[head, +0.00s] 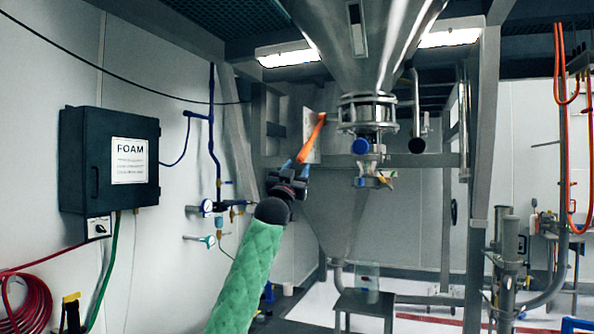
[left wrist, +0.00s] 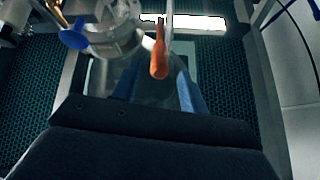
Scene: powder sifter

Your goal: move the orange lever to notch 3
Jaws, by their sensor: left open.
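The orange lever (head: 312,138) slants down to the left in front of a pale upright plate (head: 308,122), beside the neck of the steel hopper. The notches and their numbers cannot be read. My left gripper (head: 296,167) is at the lever's lower end, with its blue fingers pointing up toward it. In the left wrist view the left gripper (left wrist: 158,88) is open, its two blue fingers apart. The orange lever (left wrist: 159,55) shows above and between the fingertips, with its rounded end toward me. I cannot tell whether a finger touches it. My right gripper is not in view.
The steel hopper (head: 367,45) with a clamped outlet and blue knob (head: 361,146) hangs just right of the lever. A grey steel post (head: 481,150) stands further right. A dark FOAM box (head: 110,160) and blue piping (head: 213,150) are on the left wall.

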